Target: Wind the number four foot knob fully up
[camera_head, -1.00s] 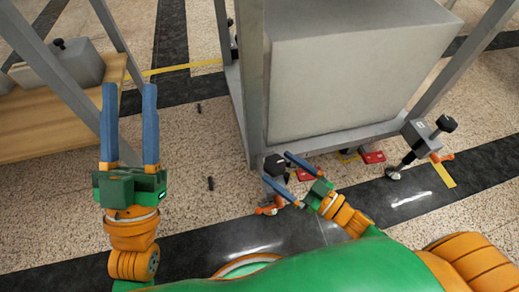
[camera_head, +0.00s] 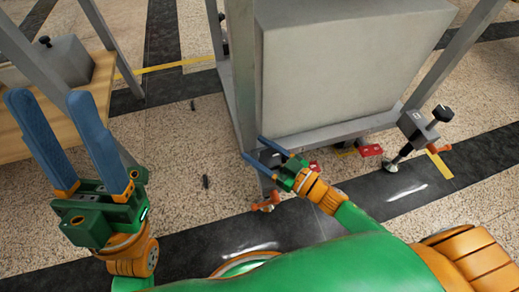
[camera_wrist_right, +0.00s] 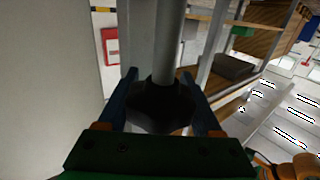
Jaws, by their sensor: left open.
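A black foot knob (camera_wrist_right: 160,108) sits under a grey post in the right wrist view, with my right gripper's two blue fingers on either side of it. In the head view this gripper (camera_head: 252,147) is at the lower corner of the grey frame, its fingers around the dark knob (camera_head: 268,157). I cannot tell whether the fingers press on it. An orange lever (camera_head: 266,203) shows below. My left gripper (camera_head: 50,97) is open and empty, raised at the left. Another foot with a black knob (camera_head: 443,113) stands at the right corner; I cannot read any number.
A big pale block (camera_head: 350,65) fills the grey frame (camera_head: 240,75). Red parts (camera_head: 370,150) lie near its lower edge. A wooden bench (camera_head: 30,120) with a grey block stands at the left. The speckled floor (camera_head: 175,160) between is mostly clear, with small dark pegs (camera_head: 205,181).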

